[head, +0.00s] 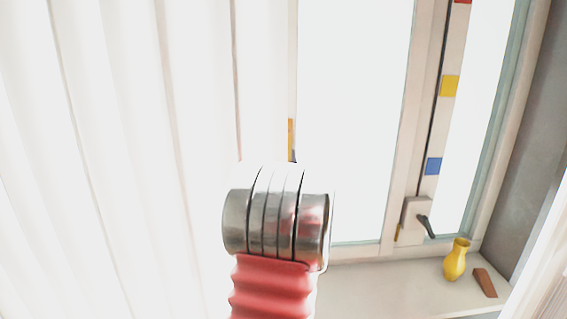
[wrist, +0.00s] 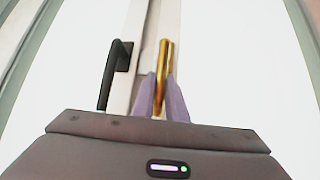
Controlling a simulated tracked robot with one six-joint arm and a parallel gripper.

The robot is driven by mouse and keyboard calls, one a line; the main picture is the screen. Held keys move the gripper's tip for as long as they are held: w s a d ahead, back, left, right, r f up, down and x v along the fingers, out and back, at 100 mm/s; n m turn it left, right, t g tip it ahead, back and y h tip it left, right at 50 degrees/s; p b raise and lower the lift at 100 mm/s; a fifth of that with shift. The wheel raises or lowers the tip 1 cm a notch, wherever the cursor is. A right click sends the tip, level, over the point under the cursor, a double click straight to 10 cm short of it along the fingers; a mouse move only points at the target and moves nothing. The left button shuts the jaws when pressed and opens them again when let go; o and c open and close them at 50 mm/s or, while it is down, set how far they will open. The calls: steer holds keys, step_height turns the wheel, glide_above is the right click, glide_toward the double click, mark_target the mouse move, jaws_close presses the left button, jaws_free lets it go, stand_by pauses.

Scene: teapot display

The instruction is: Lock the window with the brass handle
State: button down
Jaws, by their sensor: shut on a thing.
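The brass handle (wrist: 163,62) is in the middle of the wrist view, against a pale window frame (wrist: 143,30). Its upper end bends at the frame, and its bar runs down the picture between the purple fingers of my gripper (wrist: 163,98). My gripper is shut on this bar; the fingers hide its lower part. In the head view my gripper is hidden behind my arm. The window (head: 355,120) shows there with its pane and pale frame. A narrow orange-yellow strip (head: 291,135) shows just above my arm; I cannot tell if it is the handle.
A black handle (wrist: 113,72) is on the frame left of the brass one. In the head view a dark handle (head: 426,226) is at lower right. A yellow vase (head: 456,260) and a brown wedge (head: 485,282) stand on the sill. White curtain (head: 110,150) fills the left.

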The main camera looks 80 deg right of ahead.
steer(key=shift+f, duration=0.2)
steer(key=c, duration=1.8)
jaws_free()
steer(key=shift+r, duration=0.1)
steer(key=shift+o, duration=0.2)
steer(key=shift+t, duration=0.3)
steer(key=v, duration=0.7)
steer(key=shift+a, duration=0.25)
steer(key=shift+s, duration=0.15)
